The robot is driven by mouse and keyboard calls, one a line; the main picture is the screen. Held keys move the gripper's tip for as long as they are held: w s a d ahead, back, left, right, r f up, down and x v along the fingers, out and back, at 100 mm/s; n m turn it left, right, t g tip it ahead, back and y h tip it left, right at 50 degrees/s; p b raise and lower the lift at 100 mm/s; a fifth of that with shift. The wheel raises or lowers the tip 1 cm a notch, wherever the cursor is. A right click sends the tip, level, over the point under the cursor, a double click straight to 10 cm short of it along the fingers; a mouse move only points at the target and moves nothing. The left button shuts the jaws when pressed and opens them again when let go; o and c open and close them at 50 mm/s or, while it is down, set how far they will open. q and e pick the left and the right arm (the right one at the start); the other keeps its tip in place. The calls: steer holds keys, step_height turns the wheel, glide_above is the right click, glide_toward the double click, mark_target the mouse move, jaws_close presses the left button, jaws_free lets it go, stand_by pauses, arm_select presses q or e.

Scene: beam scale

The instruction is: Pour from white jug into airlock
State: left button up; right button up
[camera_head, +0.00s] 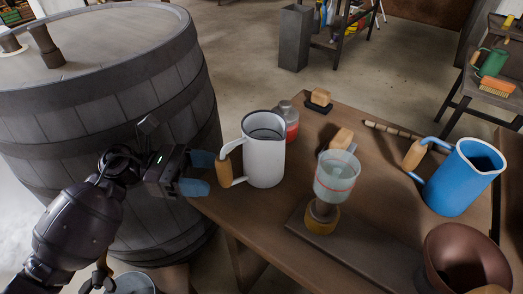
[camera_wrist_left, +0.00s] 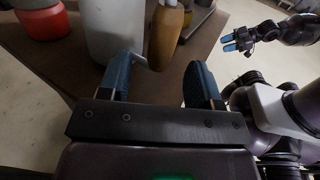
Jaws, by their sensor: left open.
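The white jug (camera_head: 264,160) stands upright on the wooden table, with its wood-gripped handle (camera_head: 223,167) facing left. My left gripper (camera_head: 204,173) is open and empty, its blue fingers just left of the handle, pointing at it. In the left wrist view the jug (camera_wrist_left: 112,28) and its wooden grip (camera_wrist_left: 166,32) lie beyond the open fingers (camera_wrist_left: 162,80). The airlock (camera_head: 336,178), a clear cup with a red line, stands upright on a wooden base right of the jug. My right gripper (camera_wrist_left: 236,40) shows small in the left wrist view, apart from the jug; its opening is unclear.
A blue jug (camera_head: 463,178) stands at the table's right and a brown bowl (camera_head: 465,262) at the front right. A red-filled bottle (camera_head: 289,122) is close behind the white jug. A large barrel (camera_head: 110,130) stands left of the table.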

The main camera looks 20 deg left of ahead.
mark_target(227, 174)
arm_select(q)
steer(key=d, duration=0.4)
steer(key=shift+w+d+r, duration=0.25)
steer(key=shift+w+d, duration=0.15)
jaws_close()
